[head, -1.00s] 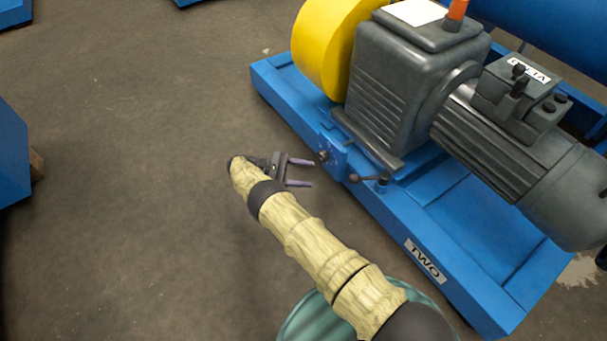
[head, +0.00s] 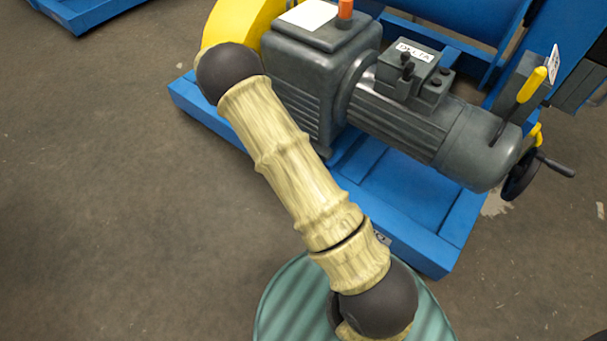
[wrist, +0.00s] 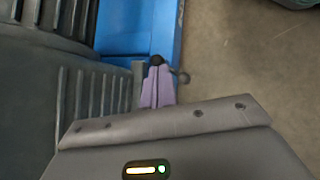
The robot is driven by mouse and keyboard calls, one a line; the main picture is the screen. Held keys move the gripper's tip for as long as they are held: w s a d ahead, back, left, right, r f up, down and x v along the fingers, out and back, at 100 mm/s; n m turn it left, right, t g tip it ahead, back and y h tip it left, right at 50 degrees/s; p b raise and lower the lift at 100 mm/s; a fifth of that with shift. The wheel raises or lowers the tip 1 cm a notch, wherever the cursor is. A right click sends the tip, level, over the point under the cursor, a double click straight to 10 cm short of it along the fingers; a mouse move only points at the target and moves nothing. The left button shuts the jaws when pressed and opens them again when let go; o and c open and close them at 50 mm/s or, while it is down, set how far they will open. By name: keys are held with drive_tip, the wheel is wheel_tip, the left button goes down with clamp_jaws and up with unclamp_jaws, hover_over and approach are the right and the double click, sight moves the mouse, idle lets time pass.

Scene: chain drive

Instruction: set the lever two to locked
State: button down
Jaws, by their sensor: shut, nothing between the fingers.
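My gripper (wrist: 157,88) shows in the wrist view as two purple fingers closed together, with nothing between them. A dark round knob (wrist: 157,60) is right at the fingertips; I cannot tell whether they touch it. A small grey ball-like end (wrist: 183,77) is just right of the fingers, beside the blue base. These look like parts of the small ball-ended lever on the base, but its setting is not readable. In the head view my arm hides that lever and my gripper. The plate reading TWO (head: 380,237) is mostly covered by my arm.
The grey motor (head: 430,125) and gearbox (head: 318,75) stand on the blue base (head: 415,235). A yellow-handled lever (head: 531,84) and a handwheel (head: 521,175) are at the right. Open floor (head: 110,220) lies at the left.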

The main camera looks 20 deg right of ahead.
drive_tip(key=s+d+r+m+t+y+p, duration=0.1)
drive_tip(key=s+r+m+t+y+p, duration=0.2)
drive_tip(key=s+r+p, duration=0.3)
drive_tip(key=s+d+r+m+t+y+p, duration=0.2)
drive_tip(key=s+r+m+y+p, duration=0.3)
drive_tip(key=s+r, duration=1)
wheel_tip(320, 180, up, 4)
drive_tip(key=shift+f+m+t+p, duration=0.1)
drive_tip(key=shift+m+t+p, duration=0.4)
drive_tip(key=shift+m+t, duration=0.15)
